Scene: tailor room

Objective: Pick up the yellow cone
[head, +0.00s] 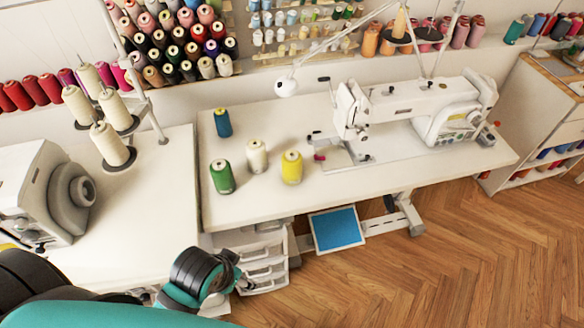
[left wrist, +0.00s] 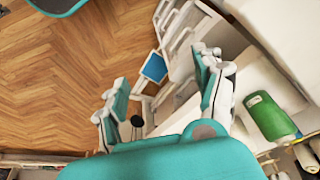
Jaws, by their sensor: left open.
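The yellow cone (head: 291,167) stands upright on the white sewing table (head: 350,195) in the head view, left of the sewing machine. A cream cone (head: 257,156), a green cone (head: 222,177) and a blue cone (head: 222,122) stand near it. My left arm comes in low at the bottom left, in front of the table. In the left wrist view my left gripper (left wrist: 162,68) is open with nothing between its fingers. I cannot make out the yellow cone in that view. My right gripper does not show.
A white sewing machine (head: 405,108) stands on the table's right. A left table holds a machine (head: 45,195) and a stand of cream cones (head: 113,145). Drawers (head: 262,268) and a blue pedal (head: 337,229) are below. The table front is clear.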

